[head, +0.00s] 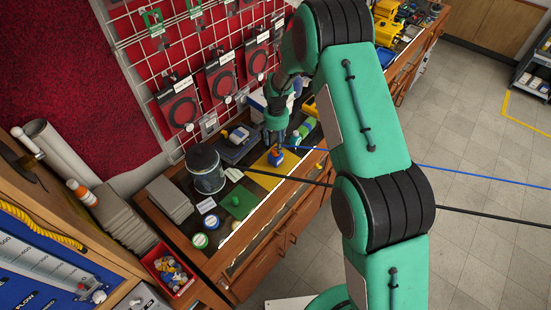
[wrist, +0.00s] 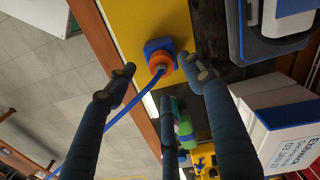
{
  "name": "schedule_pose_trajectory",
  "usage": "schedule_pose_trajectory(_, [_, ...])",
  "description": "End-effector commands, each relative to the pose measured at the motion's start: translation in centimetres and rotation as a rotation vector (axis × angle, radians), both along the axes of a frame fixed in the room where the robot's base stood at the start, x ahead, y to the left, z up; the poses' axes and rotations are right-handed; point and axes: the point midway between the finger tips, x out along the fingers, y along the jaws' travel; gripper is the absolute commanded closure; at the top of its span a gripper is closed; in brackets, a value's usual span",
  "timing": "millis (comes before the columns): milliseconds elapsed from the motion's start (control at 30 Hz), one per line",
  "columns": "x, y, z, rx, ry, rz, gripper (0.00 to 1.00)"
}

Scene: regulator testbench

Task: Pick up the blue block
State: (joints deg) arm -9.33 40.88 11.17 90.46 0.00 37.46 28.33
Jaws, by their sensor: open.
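The blue block (wrist: 154,45) sits on a yellow mat (wrist: 124,18) in the wrist view. An orange round fitting (wrist: 161,63) is on its near side, with a blue cable (wrist: 126,110) running from it to the lower left. My gripper (wrist: 155,65) is open, its two fingertips apart on either side of the fitting and block, with nothing held. In the head view the blue block (head: 277,157) is small on the yellow mat (head: 262,173), just below my gripper (head: 276,138). I cannot tell whether the fingers touch it.
A white labelled box (wrist: 283,125) is close right of the gripper. A red grid wall is behind. The floor (head: 487,150) right is open, crossed by cables.

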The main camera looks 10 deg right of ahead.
Motion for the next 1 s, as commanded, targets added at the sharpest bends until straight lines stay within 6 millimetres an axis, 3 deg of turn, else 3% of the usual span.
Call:
schedule_pose_trajectory(267, [0.0, 0.1, -1.3, 0.000, 0.002, 0.000, 0.48])
schedule_pose_trajectory(700, [0.1, 0.3, -5.0, 0.000, 0.001, 0.000, 0.48])
schedule_pose_trajectory(1000, [0.1, 0.3, -5.2, 0.000, 0.000, 0.000, 0.48])
